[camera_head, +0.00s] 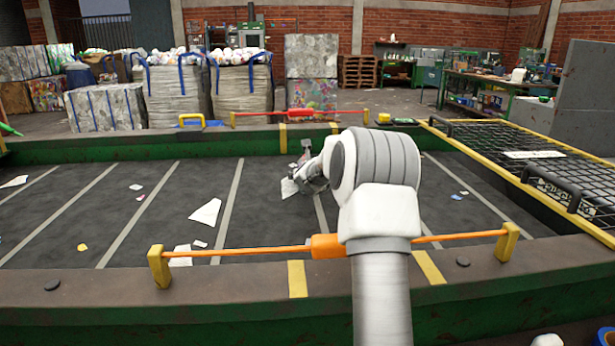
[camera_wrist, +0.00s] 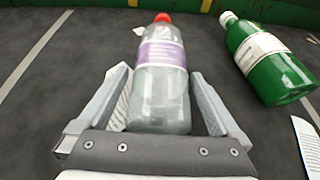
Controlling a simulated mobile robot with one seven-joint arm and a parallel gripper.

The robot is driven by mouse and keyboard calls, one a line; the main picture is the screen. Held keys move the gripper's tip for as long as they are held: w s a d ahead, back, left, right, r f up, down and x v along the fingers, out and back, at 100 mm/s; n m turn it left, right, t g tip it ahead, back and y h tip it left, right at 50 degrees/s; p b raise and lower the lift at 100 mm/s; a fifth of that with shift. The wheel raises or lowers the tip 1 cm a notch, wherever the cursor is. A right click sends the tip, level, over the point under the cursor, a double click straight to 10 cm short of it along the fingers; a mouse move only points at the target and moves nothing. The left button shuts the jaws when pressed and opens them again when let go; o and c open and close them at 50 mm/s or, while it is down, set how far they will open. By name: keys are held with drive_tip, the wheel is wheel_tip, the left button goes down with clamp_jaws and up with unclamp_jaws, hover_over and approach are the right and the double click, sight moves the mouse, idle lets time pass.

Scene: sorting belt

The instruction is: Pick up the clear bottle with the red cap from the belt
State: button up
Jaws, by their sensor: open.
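The clear bottle with the red cap (camera_wrist: 160,92) lies on the dark belt (camera_wrist: 55,85) in the wrist view, its cap pointing away from me. It has a purple and white label. My gripper (camera_wrist: 159,84) is open, with one finger on each side of the bottle's lower body. I cannot tell whether either finger touches it. In the head view my gripper (camera_head: 305,180) is low over the belt, partly hidden by my arm. The bottle is mostly hidden there.
A green bottle with a white cap (camera_wrist: 266,60) lies just right of the clear one. White scraps (camera_head: 206,212) are scattered on the belt. An orange bar (camera_head: 270,251) runs along the near edge, and a mesh cover (camera_head: 550,165) stands at right.

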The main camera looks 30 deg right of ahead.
drive_tip(key=c, duration=1.2)
drive_tip(key=shift+r, duration=0.15)
